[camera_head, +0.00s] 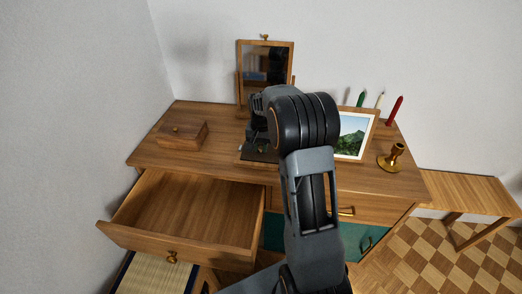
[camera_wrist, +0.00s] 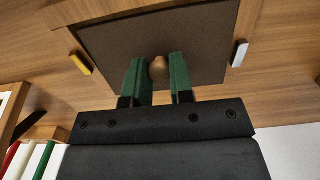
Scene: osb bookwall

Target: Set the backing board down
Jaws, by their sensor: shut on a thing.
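The backing board is a dark brown flat panel (camera_wrist: 205,30) with a round wooden knob (camera_wrist: 158,68) near its near edge in the wrist view. My gripper (camera_wrist: 157,78) is shut on this knob, with one green finger on each side. In the head view the board (camera_head: 262,156) shows as a dark patch low over the dresser top, partly hidden by my arm. A yellow tab (camera_wrist: 80,63) and a white tab (camera_wrist: 240,53) lie beside the board's left and right edges. I cannot tell whether the board touches the wood under it.
A mirror (camera_head: 266,65) stands behind my arm on the dresser top (camera_head: 225,130). A wooden box (camera_head: 183,135) sits left; a framed landscape picture (camera_head: 353,135), candles and a brass candlestick (camera_head: 394,157) stand right. An open, empty drawer (camera_head: 190,210) juts out at the front left.

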